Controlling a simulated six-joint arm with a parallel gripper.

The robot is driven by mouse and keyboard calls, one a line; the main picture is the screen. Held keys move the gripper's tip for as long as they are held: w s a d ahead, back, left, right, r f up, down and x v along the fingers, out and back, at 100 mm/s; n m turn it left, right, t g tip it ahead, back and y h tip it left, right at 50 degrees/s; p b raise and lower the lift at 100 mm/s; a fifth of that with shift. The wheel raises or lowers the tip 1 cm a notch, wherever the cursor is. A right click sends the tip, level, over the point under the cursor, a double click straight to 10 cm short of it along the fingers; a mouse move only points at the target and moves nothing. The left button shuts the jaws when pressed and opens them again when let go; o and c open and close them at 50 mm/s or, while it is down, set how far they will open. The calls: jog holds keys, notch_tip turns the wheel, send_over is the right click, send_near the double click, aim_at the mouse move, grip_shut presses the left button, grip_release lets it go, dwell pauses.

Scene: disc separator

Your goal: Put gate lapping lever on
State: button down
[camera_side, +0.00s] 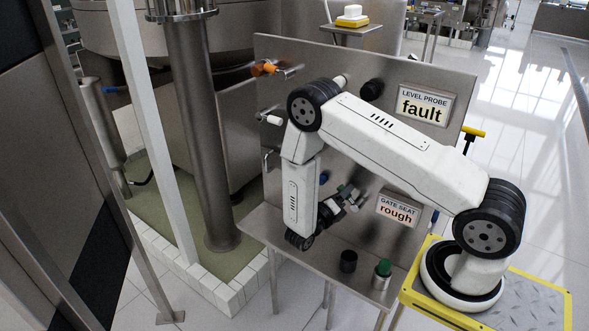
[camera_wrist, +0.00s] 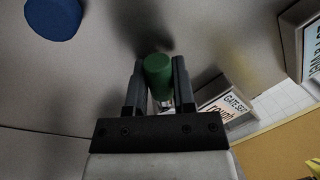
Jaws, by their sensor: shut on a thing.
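My gripper (camera_side: 349,199) is in front of the upright steel panel, left of the gate seat sign (camera_side: 397,210), which reads "rough". In the wrist view my gripper (camera_wrist: 157,72) is shut on a green cylindrical handle (camera_wrist: 158,66) with a bright metal part below it. I take this handle to belong to the gate lapping lever; no label shows. In the side view the gripped piece is small and partly hidden by my fingers. Whether it touches the panel cannot be told. The sign also shows in the wrist view (camera_wrist: 225,106), right of the fingers.
A black cup (camera_side: 348,261) and a metal holder with a green-topped piece (camera_side: 383,268) stand on the shelf below. A blue knob (camera_wrist: 52,18) is at upper left in the wrist view. The level probe sign (camera_side: 422,105) reads "fault". An orange-handled valve (camera_side: 264,68) sits upper left.

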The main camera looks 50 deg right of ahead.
jog(key=shift+w+f+n+t, duration=0.2)
jog(key=shift+f+n+t, duration=0.1)
jog(key=shift+n, duration=0.8)
jog(key=c, duration=0.7)
grip_release()
jog(key=shift+c, duration=0.2)
jog(key=shift+a, duration=0.15)
jog(key=a+f, duration=0.1)
jog(key=a, duration=0.6)
jog(key=shift+w+a+f, duration=0.2)
jog(key=shift+w+a, duration=0.05)
jog(key=shift+w, duration=0.15)
